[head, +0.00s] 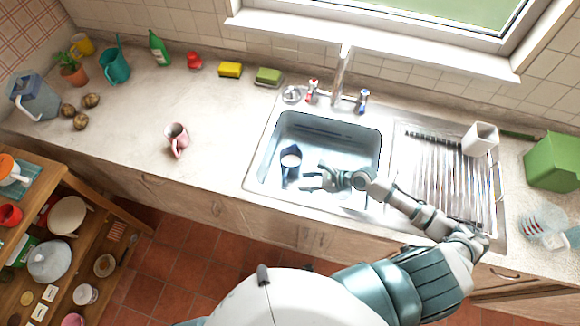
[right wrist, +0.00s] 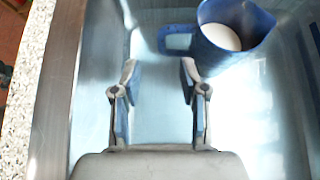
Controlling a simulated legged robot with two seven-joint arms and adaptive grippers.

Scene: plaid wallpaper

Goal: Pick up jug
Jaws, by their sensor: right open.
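A dark blue jug (head: 290,167) with a pale inside stands in the left part of the sink basin. In the right wrist view, the jug (right wrist: 228,45) is at the top right, its handle (right wrist: 176,40) pointing left, just beyond the fingertips. My right gripper (head: 311,181) reaches in from the right, over the basin near its front edge, beside the jug. In the right wrist view, the gripper (right wrist: 158,72) is open, with nothing between its fingers. It is apart from the jug body; contact with the handle cannot be told. My left gripper is not in view.
The sink basin (head: 335,133) has raised walls, with a tap (head: 341,75) behind it. A white cup (head: 480,139) stands on the drainboard (head: 430,165). A green box (head: 553,163) stands far right.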

